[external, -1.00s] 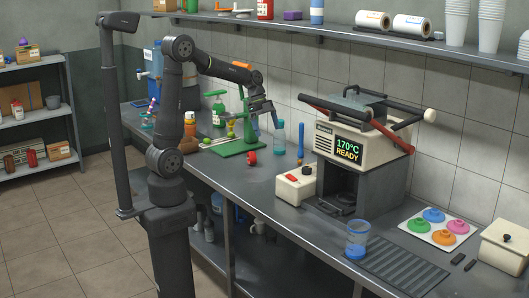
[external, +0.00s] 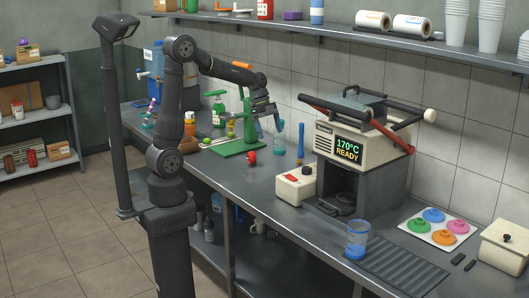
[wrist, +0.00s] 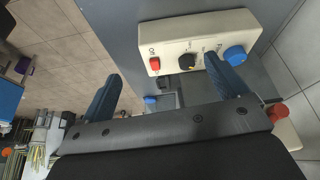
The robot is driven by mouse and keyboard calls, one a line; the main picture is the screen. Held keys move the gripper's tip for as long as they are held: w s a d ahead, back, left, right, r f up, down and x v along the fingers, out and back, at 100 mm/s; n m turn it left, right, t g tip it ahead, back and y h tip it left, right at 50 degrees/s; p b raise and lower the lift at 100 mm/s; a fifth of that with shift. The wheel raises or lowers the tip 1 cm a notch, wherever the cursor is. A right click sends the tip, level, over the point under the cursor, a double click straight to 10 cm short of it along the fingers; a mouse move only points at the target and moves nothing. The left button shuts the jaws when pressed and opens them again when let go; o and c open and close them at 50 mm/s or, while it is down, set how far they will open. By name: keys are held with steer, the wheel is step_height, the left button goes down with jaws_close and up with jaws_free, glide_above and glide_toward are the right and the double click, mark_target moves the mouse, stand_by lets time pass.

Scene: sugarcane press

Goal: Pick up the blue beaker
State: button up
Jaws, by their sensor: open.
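The blue beaker (external: 357,240) stands upright on the metal counter, at the front left of the dark ribbed mat. It is clear with blue in its lower part and blue at the rim. My gripper (external: 268,127) is open and empty, high above the counter to the left of the press and well away from the beaker. In the wrist view its two blue fingers are spread apart with nothing between them (wrist: 161,68). I cannot make out the beaker in the wrist view.
The press (external: 362,150) reads 170°C READY, with handles sticking out. A white switch box (external: 295,186) sits left of it. A teal cup (external: 279,154) and green stand (external: 240,146) are near my gripper. A tray of colored discs (external: 438,226) lies right of the beaker.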

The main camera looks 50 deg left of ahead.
steer(key=s+d+f+m+g, duration=0.1)
steer(key=s+d+m, duration=0.1)
steer(key=d, duration=0.4)
steer(key=s+d+f+m+g, duration=0.1)
steer(key=s+d+f, duration=0.1)
steer(key=d, duration=0.3)
steer(key=n+t, duration=0.2)
steer(key=n, duration=0.2)
glide_toward(358, 232)
steer(key=w+a+r, duration=0.2)
steer(key=a+r, duration=0.2)
steer(key=a, duration=0.1)
steer(key=x, duration=1.7)
steer(key=shift+w+d, duration=0.1)
steer(key=shift+w, duration=0.25)
steer(key=shift+r, duration=0.1)
steer(key=c, duration=1.1)
